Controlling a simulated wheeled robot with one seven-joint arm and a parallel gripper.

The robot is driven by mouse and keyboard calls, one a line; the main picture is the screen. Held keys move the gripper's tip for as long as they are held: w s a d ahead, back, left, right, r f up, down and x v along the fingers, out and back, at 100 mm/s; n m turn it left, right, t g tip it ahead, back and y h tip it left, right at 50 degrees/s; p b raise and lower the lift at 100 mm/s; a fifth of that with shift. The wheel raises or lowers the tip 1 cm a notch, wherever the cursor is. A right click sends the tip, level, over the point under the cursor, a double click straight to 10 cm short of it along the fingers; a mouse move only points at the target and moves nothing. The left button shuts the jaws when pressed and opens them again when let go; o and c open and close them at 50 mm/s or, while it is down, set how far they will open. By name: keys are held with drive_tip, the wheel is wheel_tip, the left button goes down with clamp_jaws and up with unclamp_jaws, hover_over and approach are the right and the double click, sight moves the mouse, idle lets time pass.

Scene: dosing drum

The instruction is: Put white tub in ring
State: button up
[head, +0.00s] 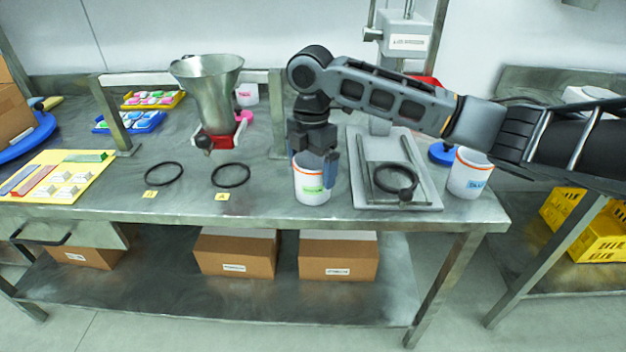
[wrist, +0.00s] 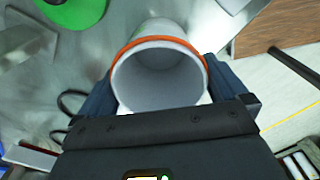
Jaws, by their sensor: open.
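A white tub (head: 311,186) with an orange rim and a green label stands upright near the front edge of the bench. My gripper (head: 318,168) is over it, pointing down, with its open fingers on either side of it. In the wrist view, the open, empty-looking tub (wrist: 160,76) sits between the two fingers. I cannot tell whether they touch it. A second white tub (head: 467,177) with a blue label stands at the right end. Two black rings lie on the bench, a left one (head: 164,165) and a right one (head: 231,165), each with a yellow tag in front.
A metal funnel (head: 212,92) on a stand rises behind the rings. A grey platform (head: 415,200) with another black ring (head: 380,185) lies right of my gripper. A yellow board (head: 75,160) is at the left. Bench around the two rings is clear.

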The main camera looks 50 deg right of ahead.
drive_tip(key=shift+f, duration=1.8)
drive_tip(key=c, duration=0.7)
drive_tip(key=shift+r, duration=0.1)
